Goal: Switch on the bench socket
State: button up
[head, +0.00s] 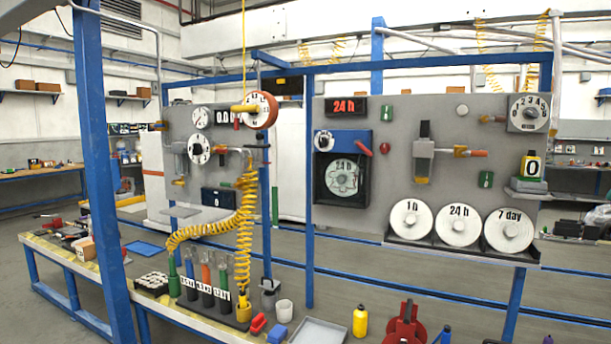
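A long bench (60,243) with a pale, worn top runs from the left to the lower middle. I cannot pick out the bench socket or its switch for certain. A grey box-like fitting (269,296) stands at the bench's right part, beside a white cup (284,311); it is too small to tell what it is. My gripper is not in view.
A rack of labelled bottles (207,285) and a coiled yellow hose (245,215) stand on the bench. Grey panels with gauges and white discs (458,225) hang behind. A blue post (97,150) rises at left. A yellow bottle (360,321) and red object (405,325) are at the bottom.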

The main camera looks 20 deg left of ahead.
aim_at(486, 178)
jog(key=i+u, duration=0.25)
jog(key=i, duration=0.2)
jog(key=i+u, duration=0.3)
jog(key=i, duration=0.15)
